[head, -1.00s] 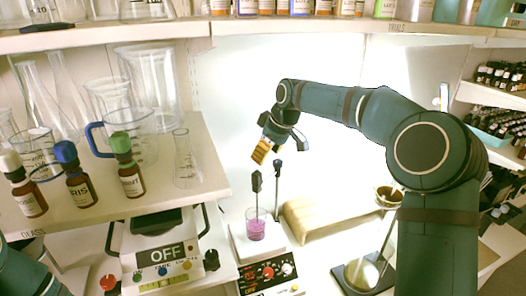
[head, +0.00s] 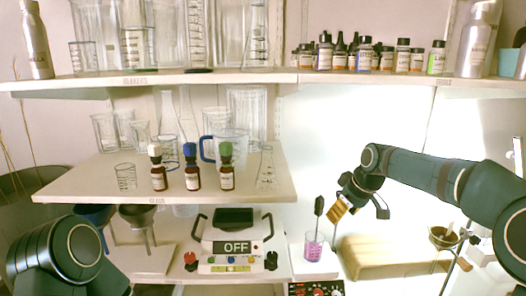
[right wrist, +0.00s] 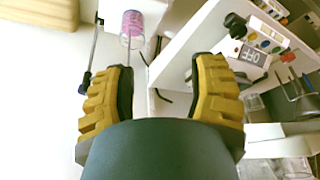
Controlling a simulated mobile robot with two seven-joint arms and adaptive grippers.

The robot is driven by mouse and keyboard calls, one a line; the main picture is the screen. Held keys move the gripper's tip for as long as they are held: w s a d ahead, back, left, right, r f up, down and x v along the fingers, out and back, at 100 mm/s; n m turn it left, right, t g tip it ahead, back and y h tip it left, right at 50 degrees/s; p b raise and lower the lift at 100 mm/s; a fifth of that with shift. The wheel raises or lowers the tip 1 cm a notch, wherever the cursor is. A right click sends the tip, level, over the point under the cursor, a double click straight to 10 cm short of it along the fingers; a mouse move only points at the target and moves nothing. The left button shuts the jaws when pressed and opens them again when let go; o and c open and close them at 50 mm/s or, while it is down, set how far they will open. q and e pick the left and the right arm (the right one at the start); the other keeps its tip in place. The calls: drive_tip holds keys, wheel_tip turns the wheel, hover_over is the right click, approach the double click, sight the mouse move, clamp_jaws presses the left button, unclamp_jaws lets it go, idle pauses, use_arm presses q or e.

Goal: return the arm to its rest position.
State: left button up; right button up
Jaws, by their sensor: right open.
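My right arm (head: 430,175) reaches in from the right edge in the head view, its forearm roughly level and its wrist bent down. My right gripper (head: 360,209) is open and empty, with yellow ridged finger pads, in the air in front of the bright back panel. In the right wrist view the open gripper (right wrist: 163,85) has nothing between its two pads. Part of my left arm (head: 68,258) shows at the lower left; its gripper is out of view.
White-, blue- (head: 191,168) and green-capped bottles stand on the middle shelf (head: 100,187), left of the gripper. A beaker with pink liquid (head: 314,246) stands below left of it. A balance reading OFF (head: 236,247) and a tan block (head: 385,255) are lower down.

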drive_tip(key=a+f+m+g, duration=0.1)
drive_tip(key=a+f+m, duration=0.15)
drive_tip(key=f, duration=1.25)
drive_tip(key=s+a+f+m+g+y, duration=0.15)
drive_tip(key=s+a+f, duration=0.25)
drive_tip(key=s+f, duration=0.8)
drive_tip(key=s+a+f+m, duration=0.1)
drive_tip(key=s+f+m, duration=0.1)
drive_tip(key=s+f, duration=0.45)
drive_tip(key=s+a+f+m+g, duration=0.1)
drive_tip(key=s+f+m, duration=0.15)
drive_tip(key=s, duration=0.75)
drive_tip(key=s+a+f+m, duration=0.1)
drive_tip(key=s+f+m, duration=0.1)
drive_tip(key=s+f, duration=0.5)
use_arm(q)
wheel_tip(320, 180, down, 5)
drive_tip(key=b, duration=0.4)
drive_tip(key=shift+w+d+r, duration=0.15)
drive_tip(key=shift+r, duration=0.05)
use_arm(e)
drive_tip(key=w+a+r+n+t, duration=0.1)
drive_tip(key=w+a+r+t, duration=0.1)
drive_tip(key=w, duration=0.4)
drive_tip(key=shift+w+r+n, duration=0.15)
drive_tip(key=shift+r+n, duration=0.05)
drive_tip(key=shift+n, duration=0.15)
